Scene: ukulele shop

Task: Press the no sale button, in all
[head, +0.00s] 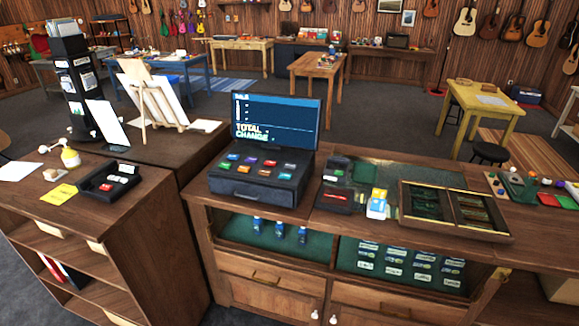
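A dark cash register (258,184) stands on the wooden counter in the middle of the head view. Its upright screen (275,120) is lit blue and reads "TOTAL" and "CHANGE". Several coloured buttons (265,162) in orange, purple, green, red and teal sit in rows on its sloped top. Their labels are too small to read, so I cannot tell which is the no sale button. The drawer front below the buttons looks shut. Neither of my grippers is in the head view.
Right of the register are a dark device (338,196), a small white and yellow box (377,205) and an open divided case (455,209). A black tray (110,181) and a small easel (149,95) stand left. Shelves below hold goods.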

